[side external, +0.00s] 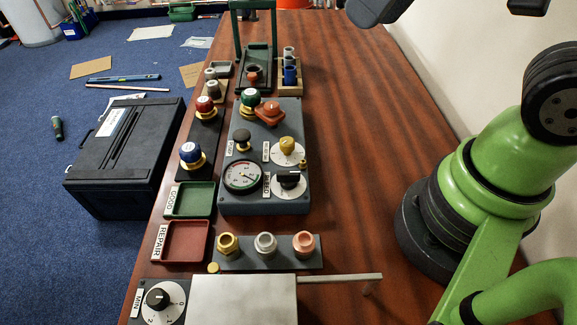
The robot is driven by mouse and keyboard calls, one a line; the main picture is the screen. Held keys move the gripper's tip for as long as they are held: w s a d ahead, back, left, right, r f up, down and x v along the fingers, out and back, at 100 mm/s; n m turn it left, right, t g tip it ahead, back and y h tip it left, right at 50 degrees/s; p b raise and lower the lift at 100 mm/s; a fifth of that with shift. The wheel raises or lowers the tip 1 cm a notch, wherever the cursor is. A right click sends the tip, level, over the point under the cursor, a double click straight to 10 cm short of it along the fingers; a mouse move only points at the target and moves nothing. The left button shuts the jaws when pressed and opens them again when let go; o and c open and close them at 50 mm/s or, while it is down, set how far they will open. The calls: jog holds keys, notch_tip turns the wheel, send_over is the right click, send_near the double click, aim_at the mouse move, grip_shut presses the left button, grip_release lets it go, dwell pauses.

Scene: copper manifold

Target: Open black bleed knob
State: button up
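The black bleed knob (289,178) sits on a white dial at the lower right of the grey manifold panel (232,208). Its bar handle lies roughly crosswise in the picture. A label (266,187) that appears to read BLEED stands to its left. Nothing touches the knob. My gripper's fingers are not in view; only dark parts, probably of my arm, show at the top edge, well away from the knob.
The panel also carries a yellow knob (287,146), a pressure gauge (242,175), a small black knob (242,137), a green knob (250,98) and an orange handle (269,113). Fittings (265,244) stand below. Another black knob (157,298) sits at bottom left.

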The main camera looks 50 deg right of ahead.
jog(key=w+a+f+n+g, duration=0.3)
jog(key=w+a+f+n, duration=0.15)
jog(key=f, duration=0.25)
jog(key=n+g+h, duration=0.2)
jog(key=n, duration=0.3)
send_over(289, 172)
notch_tip(289, 172, down, 7)
jog(key=shift+m, duration=0.25)
notch_tip(289, 172, down, 10)
jog(key=shift+r, duration=0.25)
grip_shut()
